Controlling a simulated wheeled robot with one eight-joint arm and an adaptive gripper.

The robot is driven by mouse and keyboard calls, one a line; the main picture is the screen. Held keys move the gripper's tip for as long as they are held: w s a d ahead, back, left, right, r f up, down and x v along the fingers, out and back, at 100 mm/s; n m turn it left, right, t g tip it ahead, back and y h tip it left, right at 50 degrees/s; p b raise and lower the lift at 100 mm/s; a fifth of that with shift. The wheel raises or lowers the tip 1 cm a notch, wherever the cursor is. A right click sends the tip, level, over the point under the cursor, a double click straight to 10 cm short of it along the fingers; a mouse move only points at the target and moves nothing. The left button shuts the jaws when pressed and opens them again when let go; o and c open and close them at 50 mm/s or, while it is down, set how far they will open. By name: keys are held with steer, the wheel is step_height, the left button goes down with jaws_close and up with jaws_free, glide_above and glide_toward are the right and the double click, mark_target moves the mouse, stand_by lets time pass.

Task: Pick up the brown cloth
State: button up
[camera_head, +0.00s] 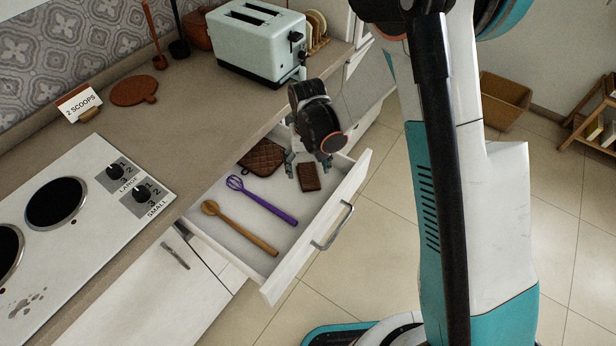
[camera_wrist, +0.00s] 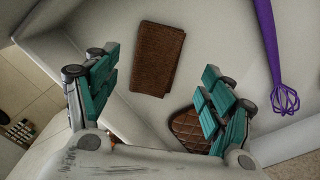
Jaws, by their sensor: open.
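The brown cloth (camera_head: 309,177) is a small folded rectangle lying flat on the floor of the open white drawer (camera_head: 225,239), near its far front corner. In the wrist view the cloth (camera_wrist: 157,59) lies in full sight, ahead of the gap between my fingers. My gripper (camera_head: 303,163) is over the drawer, pointing down beside the cloth in the head view. In the wrist view my gripper (camera_wrist: 152,92) has its teal-padded fingers spread wide with nothing between them. The height of the fingertips above the cloth is hard to tell.
A brown quilted pot holder (camera_head: 262,158), a purple whisk (camera_head: 262,200) and a wooden spoon (camera_head: 238,228) share the drawer. The drawer front with its handle (camera_head: 333,226) rises beside the cloth. The counter (camera_head: 185,130) with a toaster (camera_head: 258,42) overhangs the drawer's back.

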mark_target(309, 177)
step_height(309, 177, down, 4)
steer(key=shift+d+f+b, duration=0.15)
steer(key=shift+f+b, duration=0.1)
steer(key=shift+b, duration=0.65)
steer(key=shift+s+r, duration=0.1)
steer(key=c, duration=0.8)
steer(key=shift+c, duration=0.2)
step_height(309, 177, up, 20)
steer(key=p, duration=0.6)
steer(key=shift+o, duration=0.5)
